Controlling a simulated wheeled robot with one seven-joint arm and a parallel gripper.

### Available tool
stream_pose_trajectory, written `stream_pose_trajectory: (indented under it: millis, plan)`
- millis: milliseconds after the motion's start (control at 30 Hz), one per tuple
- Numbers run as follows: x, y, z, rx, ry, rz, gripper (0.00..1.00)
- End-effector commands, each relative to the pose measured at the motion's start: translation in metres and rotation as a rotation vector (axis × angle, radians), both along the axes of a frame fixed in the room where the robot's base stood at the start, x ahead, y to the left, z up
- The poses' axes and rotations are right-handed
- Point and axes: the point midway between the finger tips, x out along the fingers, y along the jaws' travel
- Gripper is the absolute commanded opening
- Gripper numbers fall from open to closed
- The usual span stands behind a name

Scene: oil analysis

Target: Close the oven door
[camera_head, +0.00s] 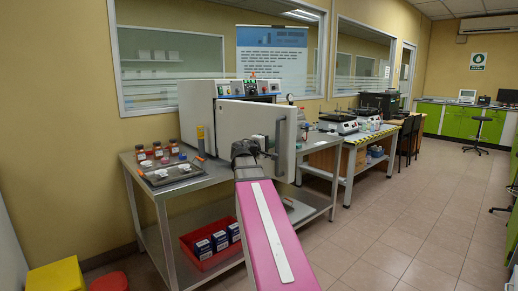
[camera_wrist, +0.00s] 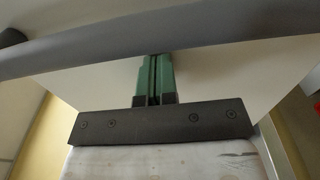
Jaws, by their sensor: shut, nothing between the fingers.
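The oven (camera_head: 197,112) is a white box on a steel table against the wall. Its door (camera_head: 250,127) stands open, swung out toward me, with a dark vertical handle (camera_head: 279,137) near its right edge. My gripper (camera_head: 272,148) is in front of the door, close to the handle; whether it touches the handle or door cannot be told. In the wrist view my gripper (camera_wrist: 155,75) has its green fingers together with nothing between them, against the pale door panel (camera_wrist: 215,65). A grey bar (camera_wrist: 160,32) crosses above the fingertips.
The steel table (camera_head: 205,183) also holds a tray (camera_head: 172,174) with small dishes and several jars to the left. A red bin (camera_head: 212,252) with boxes sits on its lower shelf. A yellow box (camera_head: 56,276) stands at lower left.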

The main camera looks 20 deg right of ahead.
Motion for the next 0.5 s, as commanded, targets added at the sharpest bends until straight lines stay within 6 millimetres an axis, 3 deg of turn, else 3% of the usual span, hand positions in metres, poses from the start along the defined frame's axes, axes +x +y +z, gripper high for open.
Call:
stream_pose_trajectory:
  millis: [100,500]
  plan:
    - [0.013,-0.034,0.000,0.000,0.001,0.066,0.00]
    - [0.067,-0.132,0.000,0.001,0.000,0.315,0.00]
